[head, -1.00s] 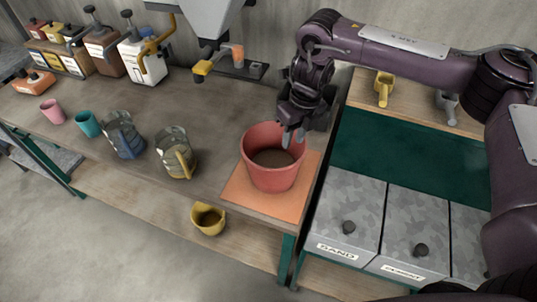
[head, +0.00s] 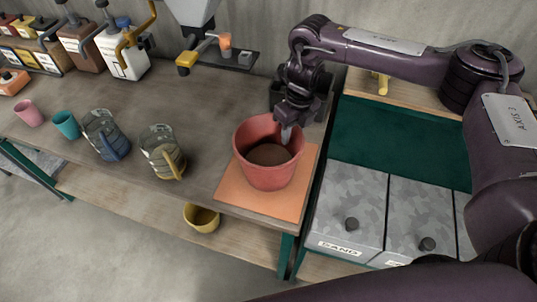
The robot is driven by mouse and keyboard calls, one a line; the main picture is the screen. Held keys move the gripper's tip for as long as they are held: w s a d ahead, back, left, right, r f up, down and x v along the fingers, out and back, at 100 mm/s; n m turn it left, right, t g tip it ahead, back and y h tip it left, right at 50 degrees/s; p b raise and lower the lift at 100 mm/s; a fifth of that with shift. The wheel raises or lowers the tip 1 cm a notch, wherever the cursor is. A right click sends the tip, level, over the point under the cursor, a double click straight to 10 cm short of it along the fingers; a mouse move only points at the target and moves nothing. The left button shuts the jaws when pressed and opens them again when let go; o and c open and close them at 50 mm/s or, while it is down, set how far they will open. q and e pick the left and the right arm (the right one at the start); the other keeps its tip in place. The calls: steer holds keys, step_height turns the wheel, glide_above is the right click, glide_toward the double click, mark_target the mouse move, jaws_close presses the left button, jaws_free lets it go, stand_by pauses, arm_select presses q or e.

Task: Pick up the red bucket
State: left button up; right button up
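The red bucket (head: 268,176) stands upright on an orange mat (head: 265,202) at the right end of the wooden workbench. It holds dark brown material (head: 268,155). My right gripper (head: 288,132) points down at the bucket's far right rim. One grey finger shows inside the rim; the other is hidden, so I cannot tell whether the fingers are closed on the bucket wall. My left gripper is not in view.
Two clear jugs, one with a blue handle (head: 106,136) and one with a yellow handle (head: 162,152), stand left of the bucket. A teal cup (head: 66,125) and pink cup (head: 29,113) are farther left. A yellow container (head: 201,218) sits on the lower shelf. Lidded bins (head: 350,205) are right.

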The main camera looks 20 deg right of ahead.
steer(key=shift+a+f, duration=0.1)
steer(key=shift+f, duration=0.6)
jaws_close()
stand_by(0.8)
steer(key=shift+w+r, duration=0.1)
